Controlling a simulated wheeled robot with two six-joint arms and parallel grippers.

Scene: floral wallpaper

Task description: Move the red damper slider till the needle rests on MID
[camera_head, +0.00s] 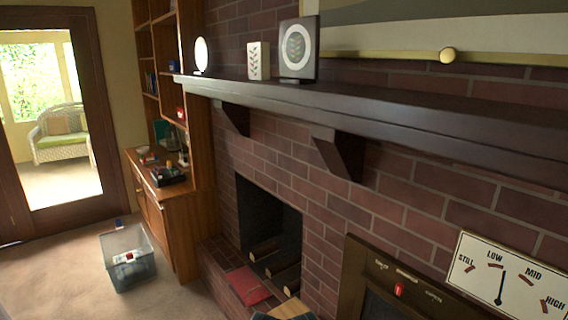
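The red damper slider (399,289) is a small red knob on the dark bronze panel (355,268) at the lower right, near a row of small pale marks too small to read. The white dial (470,282) to its right reads STILL, LOW, MID and HIGH, with red arcs near the words. Its dark needle (501,286) points up, between LOW and MID and nearer LOW. The dial's lower part is cut off by the frame edge. Neither of my grippers shows in the head view.
A dark mantel shelf (380,110) on brackets juts out above the panel and dial. The brick fireplace opening (262,225) holds logs, with a red cushion (248,286) on the hearth. A clear bin (127,262) stands on open carpet at left, by a wooden cabinet (190,215).

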